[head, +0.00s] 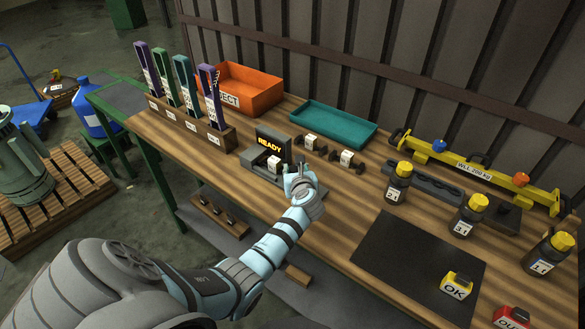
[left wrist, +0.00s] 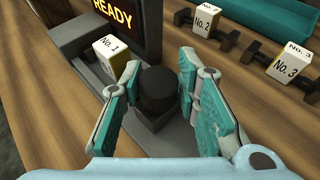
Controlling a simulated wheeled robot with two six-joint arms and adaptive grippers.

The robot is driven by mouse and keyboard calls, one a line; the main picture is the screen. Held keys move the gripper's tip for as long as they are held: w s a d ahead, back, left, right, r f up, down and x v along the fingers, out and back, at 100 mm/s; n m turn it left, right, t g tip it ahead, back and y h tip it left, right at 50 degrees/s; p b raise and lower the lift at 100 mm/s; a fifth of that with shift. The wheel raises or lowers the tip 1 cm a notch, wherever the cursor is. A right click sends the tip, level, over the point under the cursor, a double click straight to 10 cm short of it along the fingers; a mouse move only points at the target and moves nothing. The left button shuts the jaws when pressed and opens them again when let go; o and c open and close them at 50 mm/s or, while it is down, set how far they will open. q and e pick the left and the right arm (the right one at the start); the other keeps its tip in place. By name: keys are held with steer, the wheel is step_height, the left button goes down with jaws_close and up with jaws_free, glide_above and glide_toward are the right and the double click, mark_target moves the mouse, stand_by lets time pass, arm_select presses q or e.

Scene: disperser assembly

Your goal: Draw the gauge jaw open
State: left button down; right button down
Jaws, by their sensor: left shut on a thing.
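The grey gauge (head: 246,158) stands on the wooden bench with its display reading READY. It also shows in the left wrist view (left wrist: 92,30). A white block marked No. 1 (left wrist: 110,52) sits in the gauge, and it shows in the head view (head: 274,163). A black round knob (left wrist: 158,88) on a dark block rises from the gauge's near end. My left gripper (head: 299,172) is over that end, its teal-padded fingers (left wrist: 157,100) on either side of the knob and shut on it. The gripper hides the knob in the head view. My right gripper is out of view.
Blocks No. 2 (left wrist: 204,20) and No. 3 (left wrist: 290,62) sit on dark holders to the right. An orange bin (head: 250,88) and a teal tray (head: 333,124) stand behind. A black mat (head: 415,255) and yellow-capped bottles (head: 397,184) are at right.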

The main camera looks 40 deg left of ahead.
arm_select(q)
steer(key=d+p, duration=0.1)
steer(key=d, duration=0.4)
steer(key=shift+s+f, duration=0.1)
steer(key=shift+f, duration=0.05)
steer(key=shift+d, duration=0.1)
steer(key=shift+f, duration=0.2)
steer(key=c, duration=1.2)
jaws_free()
steer(key=shift+s, duration=0.1)
steer(key=shift+c, duration=0.2)
steer(key=shift+d, duration=0.1)
steer(key=shift+r, duration=0.1)
steer(key=shift+r, duration=0.1)
